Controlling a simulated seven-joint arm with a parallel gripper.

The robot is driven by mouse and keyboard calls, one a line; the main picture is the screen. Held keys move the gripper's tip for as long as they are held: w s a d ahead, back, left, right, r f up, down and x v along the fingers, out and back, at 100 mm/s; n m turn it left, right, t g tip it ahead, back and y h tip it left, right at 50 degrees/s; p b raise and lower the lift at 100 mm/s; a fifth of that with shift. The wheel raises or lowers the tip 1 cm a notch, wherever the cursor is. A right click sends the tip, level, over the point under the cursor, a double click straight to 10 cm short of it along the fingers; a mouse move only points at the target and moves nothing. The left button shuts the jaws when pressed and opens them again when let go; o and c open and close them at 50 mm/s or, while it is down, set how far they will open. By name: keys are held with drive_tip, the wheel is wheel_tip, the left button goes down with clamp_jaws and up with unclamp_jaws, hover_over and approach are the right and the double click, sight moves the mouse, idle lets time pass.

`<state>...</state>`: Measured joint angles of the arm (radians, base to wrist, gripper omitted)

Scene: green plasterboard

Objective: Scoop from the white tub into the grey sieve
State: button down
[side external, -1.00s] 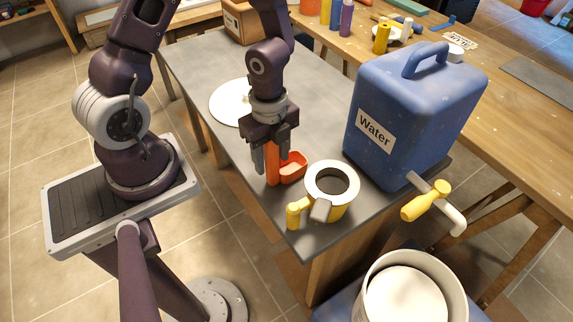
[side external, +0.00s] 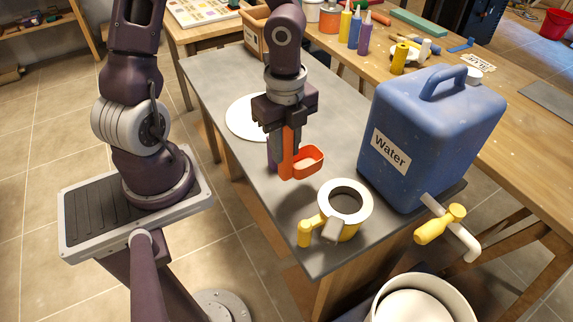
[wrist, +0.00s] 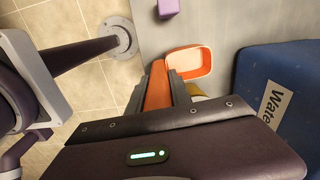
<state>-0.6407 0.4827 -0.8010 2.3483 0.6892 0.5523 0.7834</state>
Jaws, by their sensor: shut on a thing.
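My gripper (side external: 281,150) is shut on the upright handle of an orange scoop (side external: 308,163). The scoop is held level above the grey table, and pale material seems to lie inside it. In the wrist view the scoop (wrist: 189,62) shows an orange rim and a pale inside. A white tub (side external: 424,301) with white contents stands at the lower right, cut off by the picture edge. A yellow cup-like vessel (side external: 350,231) with a pale ring top and side handle stands at the table's near corner, in front of the scoop. I cannot pick out a grey sieve for certain.
A large blue water container (side external: 425,140) with a yellow tap (side external: 440,225) stands right of the vessel. A white disc (side external: 243,118) lies behind my gripper. A wooden bench (side external: 490,110) with bottles runs along the back. The grey table (side external: 225,75) is clear at its far left.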

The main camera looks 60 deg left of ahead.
drive_tip(key=w+d+r+n, duration=0.3)
drive_tip(key=w+d+r, duration=0.2)
drive_tip(key=w+d, duration=0.6)
drive_tip(key=d+r+n+g+h, duration=0.1)
drive_tip(key=d+r+n, duration=0.2)
drive_tip(key=d, duration=1.6)
drive_tip(key=d+f+n+g+h, duration=0.1)
drive_tip(key=d+f+n, duration=0.3)
drive_tip(key=d, duration=0.5)
wheel_tip(320, 180, down, 27)
drive_tip(key=s+n+h, duration=0.1)
drive_tip(key=shift+s+d+n, duration=0.15)
drive_tip(key=shift+s+n, duration=0.15)
wheel_tip(320, 180, up, 13)
drive_tip(key=t+y, duration=0.2)
drive_tip(key=y, duration=0.1)
